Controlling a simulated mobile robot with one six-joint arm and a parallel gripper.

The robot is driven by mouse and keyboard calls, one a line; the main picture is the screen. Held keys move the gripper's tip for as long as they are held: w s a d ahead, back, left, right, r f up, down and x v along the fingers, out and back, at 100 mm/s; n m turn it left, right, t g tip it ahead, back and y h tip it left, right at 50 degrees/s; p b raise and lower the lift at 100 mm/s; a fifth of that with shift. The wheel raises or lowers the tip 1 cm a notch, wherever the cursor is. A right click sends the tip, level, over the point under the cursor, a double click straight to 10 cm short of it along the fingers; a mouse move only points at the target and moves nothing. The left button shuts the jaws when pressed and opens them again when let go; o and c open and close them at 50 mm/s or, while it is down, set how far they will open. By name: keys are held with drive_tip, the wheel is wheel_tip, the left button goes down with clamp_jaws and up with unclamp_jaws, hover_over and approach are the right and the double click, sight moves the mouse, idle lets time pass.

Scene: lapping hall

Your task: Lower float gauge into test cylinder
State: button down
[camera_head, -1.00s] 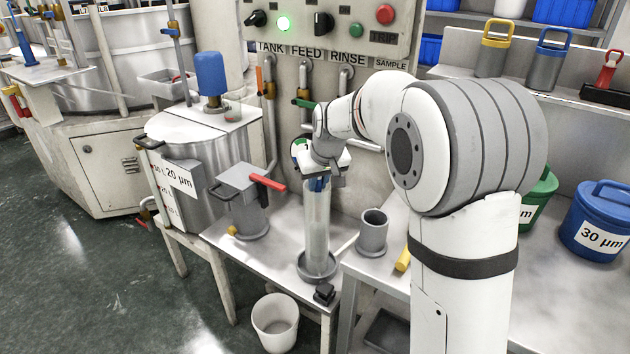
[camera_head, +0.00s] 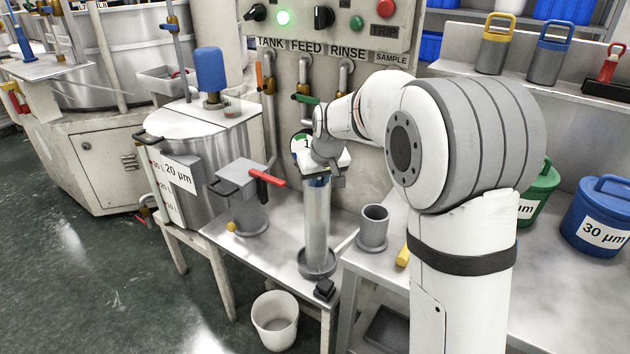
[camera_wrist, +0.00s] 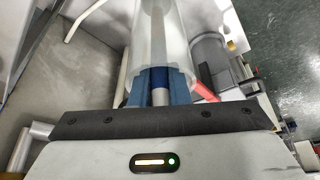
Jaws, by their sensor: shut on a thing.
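The test cylinder (camera_head: 317,230) is a tall clear tube standing upright in a dark round base on the low steel bench. My gripper (camera_head: 317,181) is at its mouth. In the wrist view my gripper's blue fingers (camera_wrist: 161,88) are shut on the float gauge (camera_wrist: 159,97), a thin pale stem with a dark blue band. The stem runs on from the fingers into the clear cylinder (camera_wrist: 178,40), seen from above. In the head view the gauge is hardly distinguishable through the tube, and its lower end is unclear.
A grey unit with a red handle (camera_head: 267,178) stands left of the cylinder. A grey cup (camera_head: 373,228) stands to the right on the neighbouring bench. A small black block (camera_head: 324,290) sits near the front edge. A white bucket (camera_head: 275,320) is on the floor. A valve panel rises behind.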

drive_tip(key=shift+f+b, duration=0.3)
drive_tip(key=shift+f, duration=0.15)
idle(0.3)
drive_tip(key=c, duration=1.4)
unclamp_jaws()
drive_tip(key=shift+r, duration=0.1)
drive_tip(key=shift+c, duration=0.2)
drive_tip(key=shift+o, duration=0.2)
drive_tip(key=shift+r, duration=0.25)
drive_tip(key=shift+o, duration=0.5)
drive_tip(key=p+v, duration=0.1)
drive_tip(key=v, duration=0.6)
drive_tip(key=shift+s+r+p, duration=0.2)
drive_tip(key=shift+s+p, duration=0.1)
drive_tip(key=shift+s, duration=0.05)
drive_tip(key=s+d+r+m+p, duration=0.1)
drive_tip(key=s+d+r+p, duration=0.1)
drive_tip(key=s, duration=0.8)
drive_tip(key=s+d+r+m+g+h+p, duration=0.1)
drive_tip(key=s+d+p, duration=0.3)
drive_tip(key=s, duration=0.5)
drive_tip(key=s+d+r+m+p, duration=0.1)
drive_tip(key=s+d+r+p, duration=0.2)
drive_tip(key=s+p, duration=0.3)
drive_tip(key=s+d, duration=0.1)
drive_tip(key=s, duration=0.3)
drive_tip(key=shift+s+r+m+g, duration=0.3)
drive_tip(key=shift+s, duration=0.05)
